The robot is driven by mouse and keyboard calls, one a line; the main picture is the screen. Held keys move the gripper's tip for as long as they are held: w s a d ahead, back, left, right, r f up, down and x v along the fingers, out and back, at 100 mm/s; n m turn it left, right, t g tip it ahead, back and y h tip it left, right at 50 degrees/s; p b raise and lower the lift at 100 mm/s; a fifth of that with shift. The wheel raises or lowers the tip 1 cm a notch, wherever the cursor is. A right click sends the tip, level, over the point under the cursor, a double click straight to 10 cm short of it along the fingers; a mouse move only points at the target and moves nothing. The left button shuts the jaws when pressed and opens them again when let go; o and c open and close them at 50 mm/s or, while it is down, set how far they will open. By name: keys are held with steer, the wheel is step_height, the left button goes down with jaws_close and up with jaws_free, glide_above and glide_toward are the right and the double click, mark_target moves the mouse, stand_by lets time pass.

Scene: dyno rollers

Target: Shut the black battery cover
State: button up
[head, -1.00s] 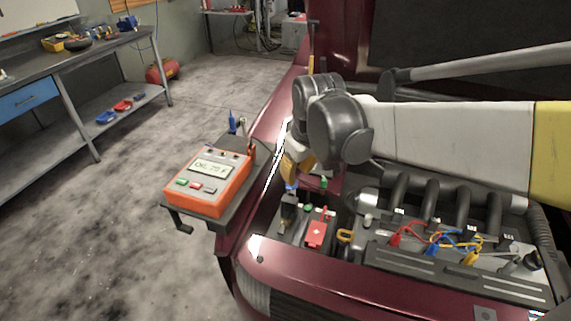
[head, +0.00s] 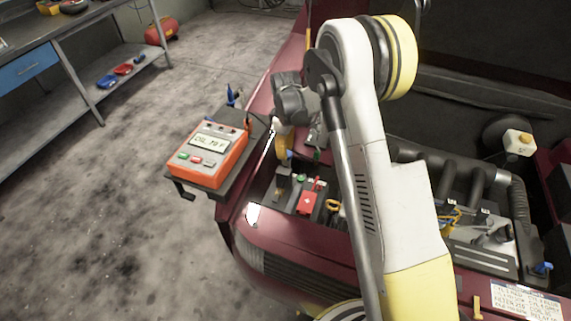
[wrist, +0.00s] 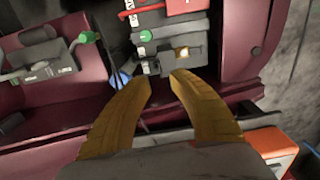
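The battery (head: 294,205) sits in the front left corner of the engine bay in the head view. A black piece (head: 283,181) stands up at its left end and looks like the black cover, raised. In the wrist view the battery (wrist: 176,27) is at the top, with a bare bright terminal (wrist: 184,53) and a dark block (wrist: 198,53) beside it; I cannot tell that block's exact pose. My gripper (wrist: 163,77) has yellow fingers, apart and empty, just short of the battery. In the head view my gripper (head: 283,150) hangs behind and above the black piece.
A red cover (head: 308,202) lies on the battery's right part. The orange tester (head: 205,155) stands on a side shelf left of the fender. A yellow ring (head: 333,205) is right of the battery. The engine hoses lie further right.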

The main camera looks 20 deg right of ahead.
mark_target(285, 166)
step_height(285, 166, down, 7)
steer(key=shift+f+b, duration=0.1)
steer(key=shift+b, duration=0.55)
jaws_close()
